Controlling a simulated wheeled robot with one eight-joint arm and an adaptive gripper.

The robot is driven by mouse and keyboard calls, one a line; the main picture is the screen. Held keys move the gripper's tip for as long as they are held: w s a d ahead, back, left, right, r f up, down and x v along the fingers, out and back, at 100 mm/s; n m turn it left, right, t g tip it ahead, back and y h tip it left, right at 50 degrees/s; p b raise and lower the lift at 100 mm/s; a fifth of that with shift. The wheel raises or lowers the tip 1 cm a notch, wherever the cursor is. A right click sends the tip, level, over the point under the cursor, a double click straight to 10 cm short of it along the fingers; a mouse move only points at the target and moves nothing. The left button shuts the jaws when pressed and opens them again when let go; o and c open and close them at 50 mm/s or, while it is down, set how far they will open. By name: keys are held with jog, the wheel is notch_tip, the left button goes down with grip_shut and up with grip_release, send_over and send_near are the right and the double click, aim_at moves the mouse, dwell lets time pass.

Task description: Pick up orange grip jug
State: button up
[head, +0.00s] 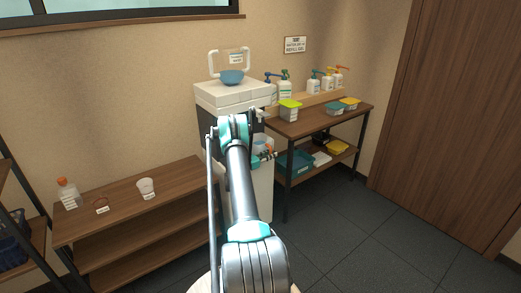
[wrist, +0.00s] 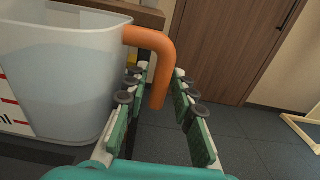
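The jug (wrist: 75,75) is a clear, whitish container with red markings, on the left of the wrist view. Its orange grip (wrist: 158,62) sticks out from the rim to the right and bends down. My gripper (wrist: 160,82) is open, with one finger on each side of the hanging part of the grip. Gaps show on both sides, so it does not look clamped. In the head view my gripper (head: 268,156) is small, in front of the white tower (head: 234,95); the jug cannot be made out clearly there, partly behind my arm.
A low wooden shelf (head: 150,195) with a bottle (head: 68,193) and a white cup (head: 145,187) stands left. A wooden rack (head: 318,120) with pump bottles and lidded tubs stands right. A blue bowl (head: 231,77) sits on the tower. The floor at right is clear.

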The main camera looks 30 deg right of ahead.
grip_shut()
jog(key=shift+s+r, duration=0.1)
jog(key=shift+r, duration=0.1)
dwell(0.6)
